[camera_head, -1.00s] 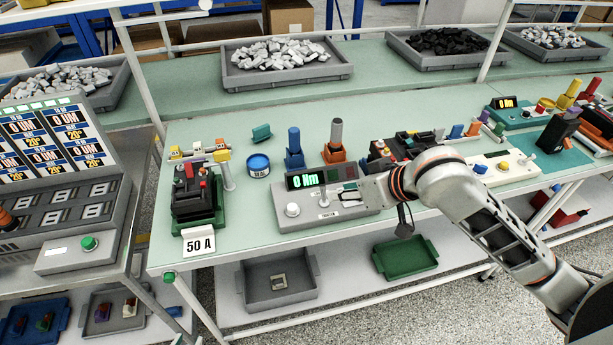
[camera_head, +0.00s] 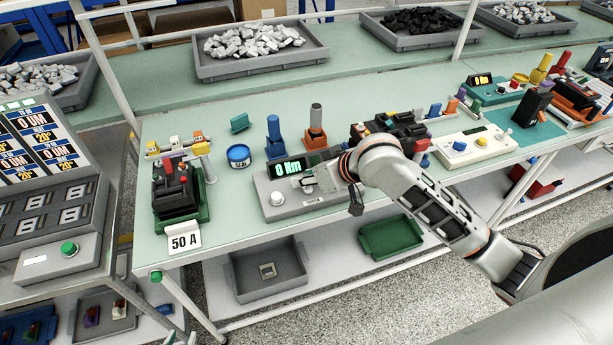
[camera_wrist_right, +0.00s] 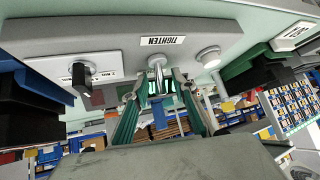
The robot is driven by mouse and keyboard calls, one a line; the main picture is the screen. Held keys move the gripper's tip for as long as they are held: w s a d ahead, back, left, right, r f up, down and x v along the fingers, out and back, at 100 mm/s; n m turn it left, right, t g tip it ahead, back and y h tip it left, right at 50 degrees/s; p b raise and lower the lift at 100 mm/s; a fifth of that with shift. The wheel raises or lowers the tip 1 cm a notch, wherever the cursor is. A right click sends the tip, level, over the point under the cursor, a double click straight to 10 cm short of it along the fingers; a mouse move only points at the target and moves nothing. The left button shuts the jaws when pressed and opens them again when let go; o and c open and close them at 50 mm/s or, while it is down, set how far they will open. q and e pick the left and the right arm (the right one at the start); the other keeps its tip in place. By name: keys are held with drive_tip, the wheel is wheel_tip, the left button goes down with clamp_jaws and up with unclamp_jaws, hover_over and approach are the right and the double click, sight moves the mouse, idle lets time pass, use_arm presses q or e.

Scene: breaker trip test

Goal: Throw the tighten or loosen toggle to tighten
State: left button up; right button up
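The grey torque tester (camera_head: 312,205) stands at the table's front edge and its display reads 0 Nm. Its metal toggle (camera_wrist_right: 157,68) sticks out beside a TIGHTEN label (camera_wrist_right: 162,41) in the right wrist view. The toggle also shows in the head view (camera_head: 307,184), partly crowded by the gripper; its throw direction is hard to tell. My right gripper (camera_wrist_right: 159,82) has its green fingers apart, one on each side of the toggle; I see no clear grip. In the head view the right gripper (camera_head: 323,180) reaches the tester from the right.
A white round knob (camera_head: 277,198) is left of the toggle; a black knob (camera_wrist_right: 82,74) is on its other side. A breaker in a green fixture (camera_head: 178,190), a blue tin (camera_head: 238,157) and blue and orange holders stand nearby. Trays lie below.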

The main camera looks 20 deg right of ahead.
clamp_jaws()
